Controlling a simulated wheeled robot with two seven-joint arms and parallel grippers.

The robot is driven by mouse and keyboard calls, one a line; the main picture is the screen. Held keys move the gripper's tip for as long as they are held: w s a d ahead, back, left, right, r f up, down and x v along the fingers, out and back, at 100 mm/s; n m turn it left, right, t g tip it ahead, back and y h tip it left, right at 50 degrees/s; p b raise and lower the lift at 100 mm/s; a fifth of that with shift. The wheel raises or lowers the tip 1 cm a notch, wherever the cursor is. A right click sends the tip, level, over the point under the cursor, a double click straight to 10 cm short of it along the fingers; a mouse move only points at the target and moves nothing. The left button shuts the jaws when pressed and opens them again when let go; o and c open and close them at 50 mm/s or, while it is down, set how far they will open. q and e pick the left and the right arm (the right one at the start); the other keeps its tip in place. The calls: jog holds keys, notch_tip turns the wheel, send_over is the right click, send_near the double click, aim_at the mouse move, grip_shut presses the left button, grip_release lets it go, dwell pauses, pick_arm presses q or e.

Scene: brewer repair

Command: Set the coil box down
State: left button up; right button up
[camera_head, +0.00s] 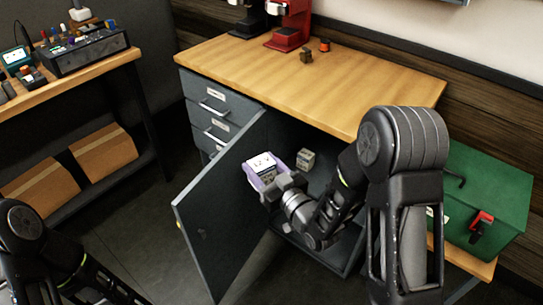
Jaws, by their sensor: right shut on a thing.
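A small purple-and-white box marked "12 V" (262,168), which I take for the coil box, is held in my right gripper (268,184). The gripper is shut on its near lower side, and the box is at the open front of the cabinet, just right of the open door. It looks held up, but I cannot tell whether it touches anything below. My left arm enters at the lower left; its gripper is out of the picture.
The grey cabinet door (225,210) stands open. The wooden worktop (310,85) above holds a red machine (289,25) and small parts, with much bare surface. A green toolbox (485,195) stands at right.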

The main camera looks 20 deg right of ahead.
jog(key=s+a+f+n+g+y, duration=0.1)
jog(key=s+a+n+g+y, duration=0.2)
jog(key=a+n+g+y, duration=0.1)
jog(key=s+a+f+n+g+y, duration=0.1)
jog(key=s+a+n+g+y, duration=0.2)
jog(key=a, duration=0.6)
jog(key=n+g+y, duration=0.2)
jog(key=y, duration=0.1)
pick_arm(q)
jog(key=shift+o, duration=0.2)
